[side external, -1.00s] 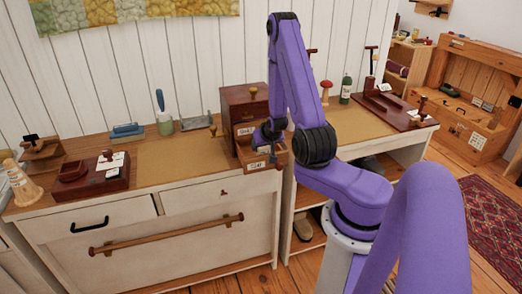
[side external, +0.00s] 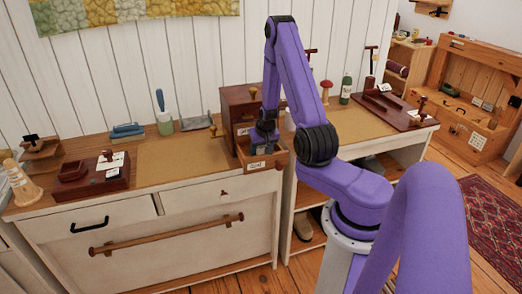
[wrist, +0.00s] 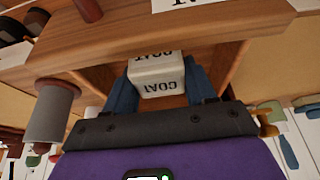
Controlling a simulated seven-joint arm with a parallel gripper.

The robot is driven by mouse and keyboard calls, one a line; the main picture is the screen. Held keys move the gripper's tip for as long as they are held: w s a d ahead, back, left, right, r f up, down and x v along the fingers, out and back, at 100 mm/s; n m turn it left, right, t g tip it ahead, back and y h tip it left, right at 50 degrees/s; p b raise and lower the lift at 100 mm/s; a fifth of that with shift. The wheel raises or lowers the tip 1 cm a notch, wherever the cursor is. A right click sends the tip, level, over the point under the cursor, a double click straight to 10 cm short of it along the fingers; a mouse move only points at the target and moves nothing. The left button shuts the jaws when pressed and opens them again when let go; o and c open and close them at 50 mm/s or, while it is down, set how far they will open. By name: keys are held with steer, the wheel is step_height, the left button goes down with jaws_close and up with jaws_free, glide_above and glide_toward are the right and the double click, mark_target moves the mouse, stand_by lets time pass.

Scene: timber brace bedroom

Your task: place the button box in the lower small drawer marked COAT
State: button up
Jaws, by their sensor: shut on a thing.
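The button box (wrist: 156,77) is a small cream block with COAT lettering, upside down in the wrist view. My gripper (wrist: 158,88) is shut on it, with a blue finger on each side. The open small wooden drawer (wrist: 240,72) surrounds the box and fingertips; whether the box touches the floor cannot be told. In the side view my gripper (side external: 264,140) reaches down into this lower drawer (side external: 274,160), behind its front. The front bears a white label (side external: 256,165), too small to read surely. The box is hidden there.
The dark wooden drawer cabinet (side external: 240,104) stands at the wall behind the open drawer. A grey spool-like piece (wrist: 52,112) shows near the gripper in the wrist view.

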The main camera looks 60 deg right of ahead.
steer(key=shift+f, duration=0.25)
steer(key=shift+f, duration=0.15)
steer(key=o, duration=1.2)
